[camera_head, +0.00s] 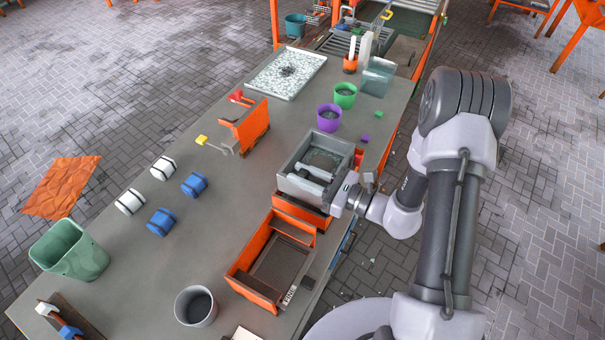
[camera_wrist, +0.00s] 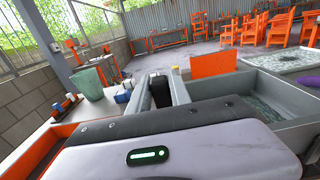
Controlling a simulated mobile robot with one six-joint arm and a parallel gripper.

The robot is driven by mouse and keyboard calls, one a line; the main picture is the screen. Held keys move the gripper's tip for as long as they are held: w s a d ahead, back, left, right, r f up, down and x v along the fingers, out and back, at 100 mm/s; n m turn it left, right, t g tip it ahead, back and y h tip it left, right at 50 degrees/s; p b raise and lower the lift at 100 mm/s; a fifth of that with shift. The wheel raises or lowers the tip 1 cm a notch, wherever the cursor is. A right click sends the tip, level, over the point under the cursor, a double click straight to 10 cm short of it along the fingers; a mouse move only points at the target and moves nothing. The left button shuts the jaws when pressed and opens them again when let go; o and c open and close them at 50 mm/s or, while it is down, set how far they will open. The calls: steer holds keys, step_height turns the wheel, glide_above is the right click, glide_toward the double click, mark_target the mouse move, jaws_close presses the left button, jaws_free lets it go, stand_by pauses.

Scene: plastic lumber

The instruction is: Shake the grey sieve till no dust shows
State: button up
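The grey sieve (camera_head: 343,146) is a square, high-walled tray at the table's right edge, over an orange box (camera_head: 301,211). Pale, bluish-grey bits show inside it in the head view. The wrist view shows its grey wall (camera_wrist: 285,82) and speckled bits (camera_wrist: 252,99) at the right. My gripper (camera_head: 306,178) reaches in from the right over the near part of the sieve. In the wrist view its two pale fingers (camera_wrist: 160,86) stand apart with a dark block (camera_wrist: 160,92) between them. I cannot tell whether they press on it.
An open orange bin (camera_head: 258,277) stands close in front. A green pot (camera_head: 344,96), a purple pot (camera_head: 329,117) and small coloured cubes lie behind. An orange holder (camera_head: 250,126) stands left. A white tray of flakes (camera_head: 270,76) is at the back.

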jaws_close()
stand_by(1.1)
